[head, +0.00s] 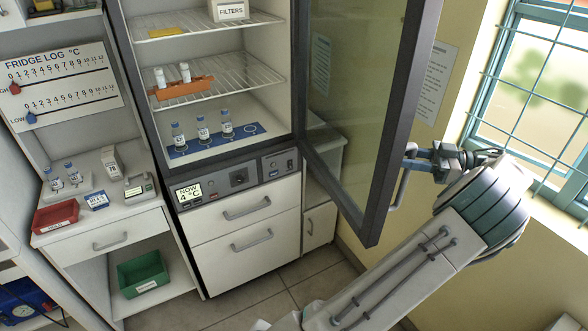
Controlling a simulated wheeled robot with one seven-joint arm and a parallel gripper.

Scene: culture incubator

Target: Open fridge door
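The fridge door (362,110) is glass in a dark grey frame. It stands wide open, swung out to the right of the cabinet. Its handle (400,188) is a slim blue-grey bar on the outer face, near the free edge. My gripper (411,159) reaches in from the right and is at the upper part of the handle, its fingers appearing closed around the bar. The fingertips are small and partly hidden in this view. The open fridge (262,122) shows wire shelves with an orange rack (182,88) and several vials on a blue mat (220,142).
A side counter (115,212) at left holds a red tray (56,215), vials and small devices. A green bin (142,274) sits on the shelf below. Drawers (246,225) are under the fridge. A barred window (535,85) is at right. Tiled floor (325,283) is clear in front.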

